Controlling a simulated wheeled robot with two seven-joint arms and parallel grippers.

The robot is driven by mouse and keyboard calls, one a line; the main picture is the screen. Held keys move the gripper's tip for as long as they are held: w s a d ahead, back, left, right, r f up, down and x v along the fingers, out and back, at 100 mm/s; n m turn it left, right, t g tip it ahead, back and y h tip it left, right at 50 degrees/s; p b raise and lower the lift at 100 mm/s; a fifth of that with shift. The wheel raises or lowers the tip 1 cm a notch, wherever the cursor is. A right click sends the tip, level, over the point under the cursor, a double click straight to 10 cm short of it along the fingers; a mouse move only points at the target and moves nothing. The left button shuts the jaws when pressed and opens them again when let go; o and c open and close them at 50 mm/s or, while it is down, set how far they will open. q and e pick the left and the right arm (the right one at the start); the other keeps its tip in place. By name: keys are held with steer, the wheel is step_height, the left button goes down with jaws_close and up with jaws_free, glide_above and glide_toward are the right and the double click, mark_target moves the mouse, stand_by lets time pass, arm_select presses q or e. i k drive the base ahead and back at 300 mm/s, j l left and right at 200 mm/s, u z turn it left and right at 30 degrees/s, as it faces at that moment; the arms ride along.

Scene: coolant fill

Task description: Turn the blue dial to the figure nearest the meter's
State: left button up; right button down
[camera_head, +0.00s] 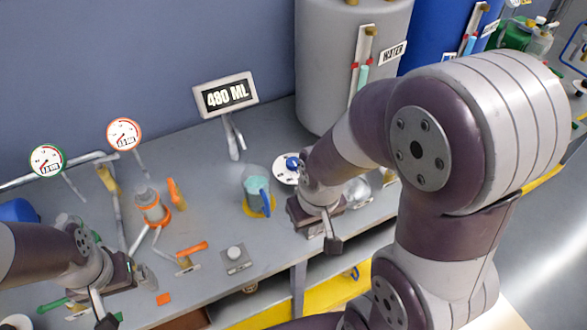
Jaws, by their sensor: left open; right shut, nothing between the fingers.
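The blue dial (293,162) sits on a round white plate (282,175) on the bench, partly covered by my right wrist. The figures around it are too small to read. A display on a post (226,94) reads 480 ML. Two round gauges stand at the left, one red-rimmed (124,134) and one green-rimmed (48,161); their small figures are hard to read. My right gripper (332,240) is shut and empty, in front of and right of the dial near the bench's front edge. My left gripper (103,312) is open, at the lower left, well away from the dial.
A cup with teal contents (256,182) stands left of the dial. Orange-handled fittings (192,249) and a small grey block with a button (235,258) lie nearer the front. A grey WATER tank (325,60) stands behind. Yellow bins (330,295) are below the bench.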

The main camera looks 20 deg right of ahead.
mark_target(292, 163)
steer(key=l+z, duration=0.1)
steer(key=l, duration=0.3)
steer(key=i+l+z, duration=0.1)
steer(key=l, duration=0.3)
steer(key=i+l+z, duration=0.1)
steer(key=l, duration=0.3)
steer(key=i+l+z, duration=0.1)
steer(key=l, duration=0.3)
